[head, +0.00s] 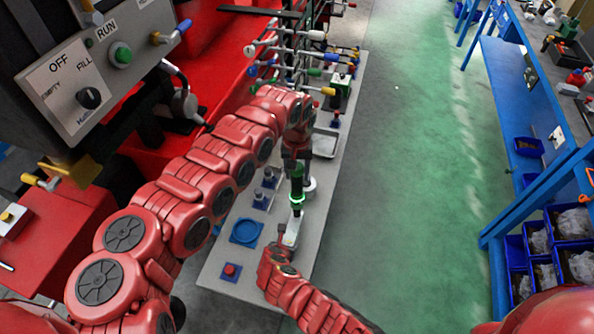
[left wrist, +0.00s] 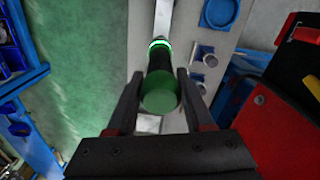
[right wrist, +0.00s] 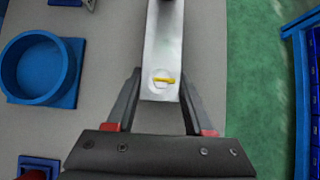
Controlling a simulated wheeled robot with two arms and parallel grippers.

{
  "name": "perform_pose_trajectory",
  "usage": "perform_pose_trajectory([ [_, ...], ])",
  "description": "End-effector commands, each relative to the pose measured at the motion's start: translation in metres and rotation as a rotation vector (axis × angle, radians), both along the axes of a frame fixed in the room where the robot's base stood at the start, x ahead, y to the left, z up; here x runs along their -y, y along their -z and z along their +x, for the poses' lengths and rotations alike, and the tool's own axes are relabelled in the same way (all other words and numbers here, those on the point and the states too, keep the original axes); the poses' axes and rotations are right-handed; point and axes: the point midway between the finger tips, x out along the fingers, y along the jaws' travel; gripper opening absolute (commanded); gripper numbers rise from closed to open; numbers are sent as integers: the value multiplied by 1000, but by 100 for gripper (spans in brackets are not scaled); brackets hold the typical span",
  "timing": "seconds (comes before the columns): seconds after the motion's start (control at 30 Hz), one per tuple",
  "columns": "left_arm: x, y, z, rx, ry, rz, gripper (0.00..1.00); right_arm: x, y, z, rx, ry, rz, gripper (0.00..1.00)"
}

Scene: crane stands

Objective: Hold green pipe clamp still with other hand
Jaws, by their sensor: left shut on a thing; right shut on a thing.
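The green pipe clamp shows as a dark upright cylinder with a green top (head: 297,172) and a glowing green ring at its lower part. In the left wrist view its green round end (left wrist: 160,97) sits between the fingers. My left gripper (head: 296,162) is shut on it from the far side. A flat pale metal bar (head: 292,229) extends from the cylinder's foot toward me. My right gripper (head: 284,238) is shut on the bar's near end, which bears a yellow mark (right wrist: 163,80) in the right wrist view. The fingers partly hide both held parts.
The grey bench board (head: 228,262) carries a blue ring dish (head: 246,231), a red button on a blue base (head: 231,270) and small blue-based pegs (head: 262,197). A rack of coloured-tip rods (head: 300,55) stands behind. Green floor lies open to the right.

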Motion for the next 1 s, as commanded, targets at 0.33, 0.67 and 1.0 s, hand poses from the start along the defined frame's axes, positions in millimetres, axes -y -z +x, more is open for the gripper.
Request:
perform_pose_trajectory([
  [0.33,0,6,1,3,0,-1,0,0,-1,0,0,-1,1,0],
  [0.67,1,11,0,2,1,0,0,0,-1,0,0,-1,1,0],
  [1.0,0,11,0,2,1,0,0,0,-1,0,0,-1,1,0],
])
